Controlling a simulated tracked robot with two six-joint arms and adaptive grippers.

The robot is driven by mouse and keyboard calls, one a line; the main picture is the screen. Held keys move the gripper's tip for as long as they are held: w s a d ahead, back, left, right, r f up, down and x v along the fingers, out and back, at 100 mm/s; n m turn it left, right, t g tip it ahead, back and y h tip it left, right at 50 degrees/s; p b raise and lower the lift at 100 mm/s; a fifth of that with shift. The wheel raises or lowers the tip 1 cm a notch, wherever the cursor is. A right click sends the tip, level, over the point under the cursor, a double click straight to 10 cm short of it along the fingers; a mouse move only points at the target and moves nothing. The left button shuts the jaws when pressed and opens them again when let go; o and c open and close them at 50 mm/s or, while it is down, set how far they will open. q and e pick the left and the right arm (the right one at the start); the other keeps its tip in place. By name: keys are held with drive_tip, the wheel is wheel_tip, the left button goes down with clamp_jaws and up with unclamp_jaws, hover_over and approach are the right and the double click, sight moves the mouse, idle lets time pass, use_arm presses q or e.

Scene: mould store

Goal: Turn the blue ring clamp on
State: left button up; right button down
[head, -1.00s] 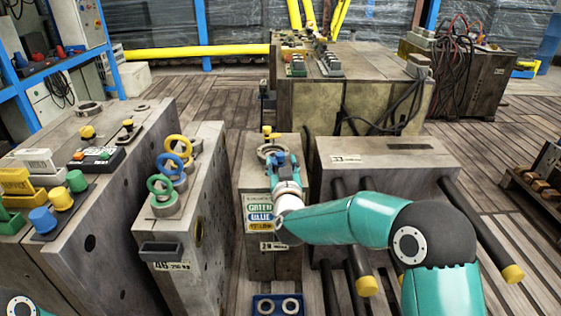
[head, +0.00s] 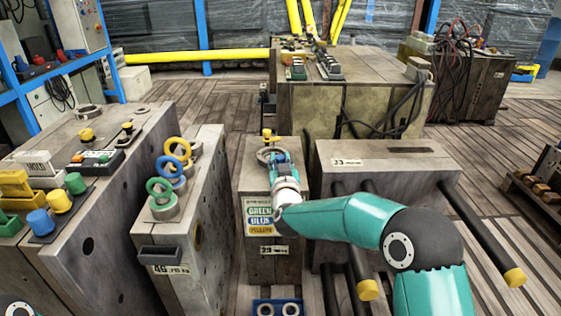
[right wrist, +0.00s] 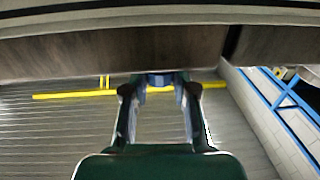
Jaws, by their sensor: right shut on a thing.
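The right gripper (head: 281,160) points away from me over the top of the grey block marked 29 (head: 257,180). A grey ring (head: 265,154) with a yellow knob (head: 268,134) shows there, partly covered by the gripper. In the right wrist view the fingers (right wrist: 160,88) are closed around a small blue part (right wrist: 160,79), which I take to be the blue ring clamp. Most of it is hidden. A plate (head: 260,219) reading green, blue, yellow is on the block's front. The left gripper is out of view.
Block 33 (head: 385,150) stands close on the right, with dark yellow-tipped rods (head: 490,245) sticking out. A blue tray (head: 277,307) lies at the front.

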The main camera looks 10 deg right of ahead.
drive_tip(key=shift+a+r+m+h+p, duration=0.15)
drive_tip(key=shift+m+h+p, duration=0.35)
drive_tip(key=shift+h+p, duration=0.4)
drive_tip(key=m+h+p, duration=0.1)
drive_tip(key=h+p, duration=0.1)
drive_tip(key=m+g+h+p, duration=0.1)
drive_tip(key=p, duration=0.1)
drive_tip(key=shift+a+m+g+h, duration=0.15)
drive_tip(key=shift+m+g+h, duration=0.15)
drive_tip(key=shift+h, duration=0.1)
drive_tip(key=shift+w+m+g+h+p, duration=0.1)
drive_tip(key=shift+m+g+h+p, duration=0.9)
drive_tip(key=shift+m+h+p, duration=0.45)
drive_tip(key=shift+h, duration=0.35)
drive_tip(key=c, duration=0.9)
unclamp_jaws()
